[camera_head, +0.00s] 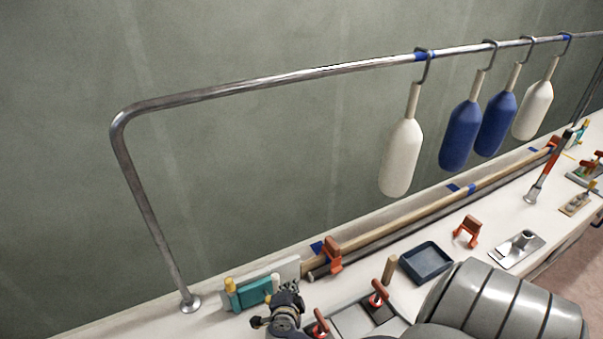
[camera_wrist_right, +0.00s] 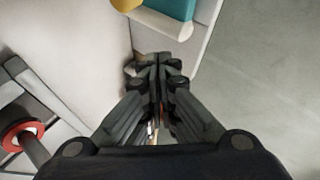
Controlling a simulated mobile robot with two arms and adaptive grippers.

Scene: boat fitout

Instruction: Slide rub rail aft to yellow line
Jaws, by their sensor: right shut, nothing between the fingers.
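A long wooden rail (camera_head: 400,218), which looks like the rub rail, lies along the far side of the white deck. A darker grey strip (camera_head: 420,222) runs along its near side. An orange clamp (camera_head: 333,254) sits at the rail's near left end, and another orange clamp (camera_head: 554,146) is near its far right end. A small yellow mark (camera_head: 569,156) shows on the deck near the far end; I cannot tell if it is the yellow line. My right gripper (camera_head: 288,292) is shut and empty, left of the rail's near end; its fingers meet in the wrist view (camera_wrist_right: 158,66). My left gripper is not in view.
A metal handrail (camera_head: 270,82) with hanging white and blue fenders (camera_head: 402,158) stands over the rail. A loose orange clamp (camera_head: 467,232), a dark tray (camera_head: 427,262) and a metal plate (camera_head: 515,252) occupy the near deck.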

